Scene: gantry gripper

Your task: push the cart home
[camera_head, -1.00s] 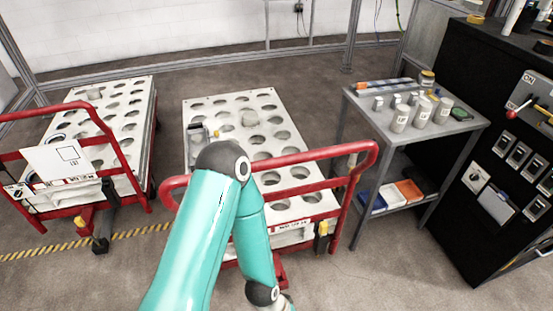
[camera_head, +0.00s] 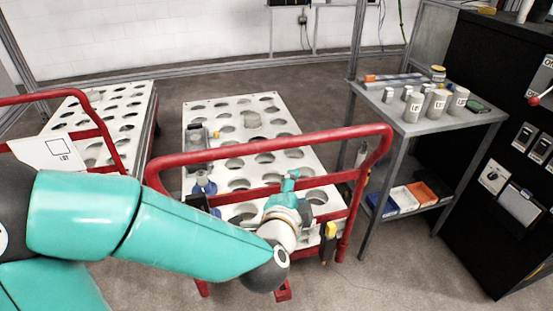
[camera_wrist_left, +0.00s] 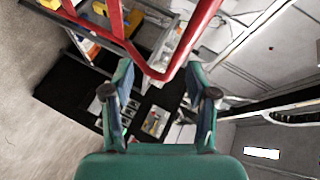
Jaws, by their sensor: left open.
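A cart (camera_head: 232,108) with a white top full of round holes and a red tubular handle (camera_head: 270,143) stands in the middle of the head view. My left arm crosses in front from the left. My left gripper (camera_head: 290,181) is at the cart's near end, below the top handle bar, and the wrist hides part of the frame. In the left wrist view my left gripper (camera_wrist_left: 158,75) is open with nothing between its fingers. A red bar (camera_wrist_left: 160,72) bends just beyond the fingertips; I cannot tell whether they touch. My right gripper is not in view.
A second cart (camera_head: 125,101) with a red handle and a white sign stands at the left. A grey table (camera_head: 415,127) with labelled canisters and small trays below stands at the right, beside a black cabinet (camera_head: 490,125). Floor is clear between the middle cart and table.

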